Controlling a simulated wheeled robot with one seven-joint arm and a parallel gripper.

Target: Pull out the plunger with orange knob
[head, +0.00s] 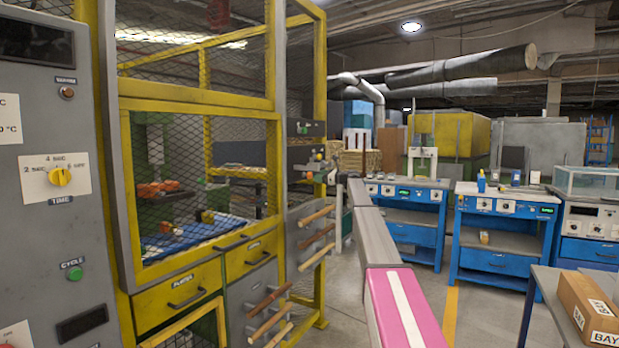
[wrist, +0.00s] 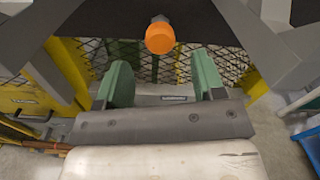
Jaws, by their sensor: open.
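The plunger's round orange knob (wrist: 160,38) shows in the wrist view on a short grey stem in front of a dark panel. In the head view the orange knob (head: 318,157) is small, on the right side of the yellow machine frame. My gripper (wrist: 160,72) is open, with its two green fingers apart and nothing between them. The knob lies past the fingertips, roughly centred between them. In the head view my gripper (head: 327,170) is close to the knob, at the end of my pink and grey arm; the exact gap cannot be told.
The yellow mesh cage (head: 195,170) stands left of the knob. Wooden handles (head: 317,237) stick out below it. A grey control cabinet (head: 45,180) is at far left. Blue workbenches (head: 405,220) stand at right, and a cardboard box (head: 590,305) lies on a table at lower right.

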